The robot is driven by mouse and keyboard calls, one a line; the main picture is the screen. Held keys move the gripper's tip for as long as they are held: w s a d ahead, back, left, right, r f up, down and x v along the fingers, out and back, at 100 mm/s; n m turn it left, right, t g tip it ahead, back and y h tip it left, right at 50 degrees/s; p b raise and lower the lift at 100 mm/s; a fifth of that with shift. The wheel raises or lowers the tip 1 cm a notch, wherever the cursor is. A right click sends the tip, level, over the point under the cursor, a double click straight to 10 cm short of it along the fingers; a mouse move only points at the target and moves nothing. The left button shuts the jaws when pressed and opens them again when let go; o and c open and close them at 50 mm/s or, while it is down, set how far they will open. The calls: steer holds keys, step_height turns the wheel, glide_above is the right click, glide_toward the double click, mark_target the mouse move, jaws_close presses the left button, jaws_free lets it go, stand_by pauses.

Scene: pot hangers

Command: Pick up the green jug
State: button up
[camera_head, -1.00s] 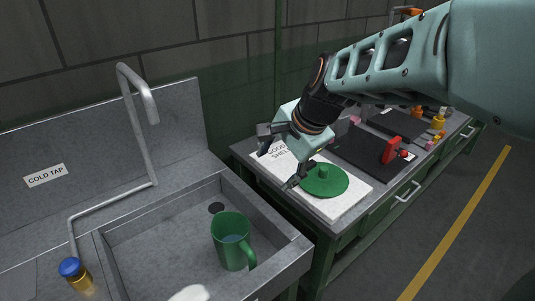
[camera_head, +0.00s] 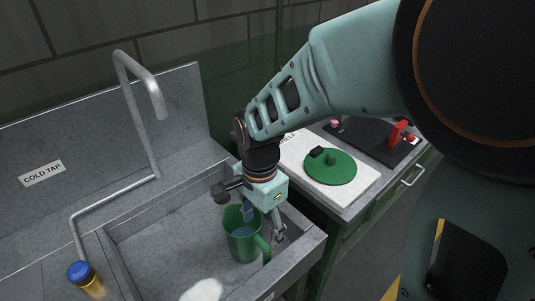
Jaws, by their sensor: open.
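The green jug (camera_head: 242,246) stands upright in the grey metal sink (camera_head: 165,248), near its right wall, with its handle on the right side. My gripper (camera_head: 249,214) is open above the jug. The gripper hides part of the jug's rim and opening. I cannot tell whether the fingers touch the jug.
A tall tap pipe (camera_head: 141,115) rises behind the sink. A white object (camera_head: 203,291) lies at the sink's front. A green lid (camera_head: 330,166) rests on a white board to the right.

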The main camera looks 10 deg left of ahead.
mark_target(261, 242)
steer(key=f, duration=0.7)
steer(key=shift+s+f, duration=0.1)
steer(key=shift+s, duration=0.1)
steer(key=shift+c, duration=0.7)
jaws_close()
